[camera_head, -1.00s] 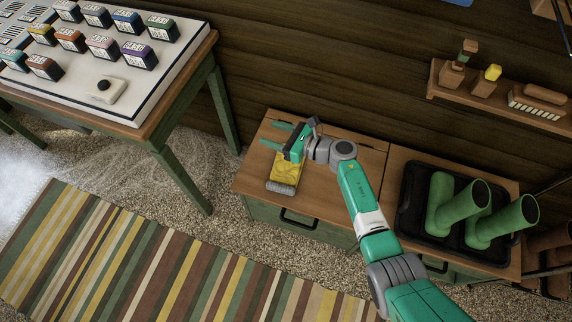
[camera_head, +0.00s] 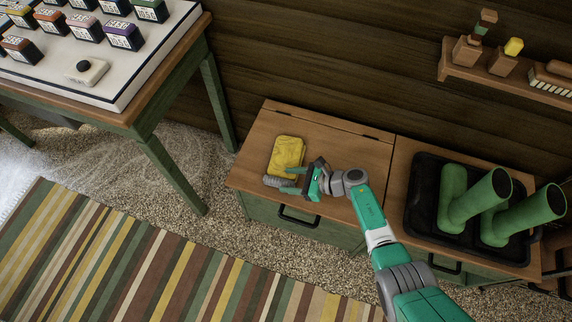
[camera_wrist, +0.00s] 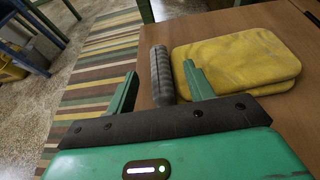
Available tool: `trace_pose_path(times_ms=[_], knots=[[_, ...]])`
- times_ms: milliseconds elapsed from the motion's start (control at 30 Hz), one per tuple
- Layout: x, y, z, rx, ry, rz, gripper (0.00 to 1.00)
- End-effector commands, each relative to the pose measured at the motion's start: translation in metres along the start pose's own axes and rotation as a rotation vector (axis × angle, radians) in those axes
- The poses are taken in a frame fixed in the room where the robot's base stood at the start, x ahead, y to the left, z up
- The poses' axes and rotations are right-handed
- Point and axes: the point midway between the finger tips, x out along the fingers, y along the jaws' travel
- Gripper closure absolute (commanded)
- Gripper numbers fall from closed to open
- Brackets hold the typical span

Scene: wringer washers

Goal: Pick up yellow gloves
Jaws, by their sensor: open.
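The yellow gloves (camera_head: 286,156) lie flat and stacked on the wooden top of the low cabinet (camera_head: 335,150). Their grey cuff roll (camera_head: 276,182) is at the near end, close to the cabinet's front edge. In the wrist view the yellow gloves (camera_wrist: 235,62) are ahead and to the right, and the grey roll (camera_wrist: 161,75) lies ahead between the fingers. My gripper (camera_head: 290,181) is open just right of the grey roll, with its green fingers pointing left. In the wrist view my gripper (camera_wrist: 160,88) has its fingertips on either side of the roll's near end.
Green boots (camera_head: 485,205) stand in a black tray (camera_head: 412,222) on the right cabinet. A table with a white board (camera_head: 120,75) stands at the left. A wall shelf (camera_head: 500,82) holds small items. A striped rug (camera_head: 150,262) covers the floor in front.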

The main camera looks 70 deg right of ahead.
Motion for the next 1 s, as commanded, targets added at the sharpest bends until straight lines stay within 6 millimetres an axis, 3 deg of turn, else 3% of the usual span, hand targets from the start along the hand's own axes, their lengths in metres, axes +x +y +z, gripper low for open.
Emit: trace_pose_path(times_ms=[33,133,333,600,867,1000], knots=[[0.014,0.003,-0.007,-0.003,0.0,0.005,0.47],[0.028,0.001,-0.005,-0.002,0.0,0.004,0.47],[0.028,0.001,-0.001,0.0,0.0,0.0,0.47],[0.027,0.001,-0.001,0.0,0.0,0.001,0.98],[0.026,0.001,0.001,0.0,-0.001,0.0,0.98],[0.021,0.001,0.013,-0.001,0.0,0.001,0.98]])
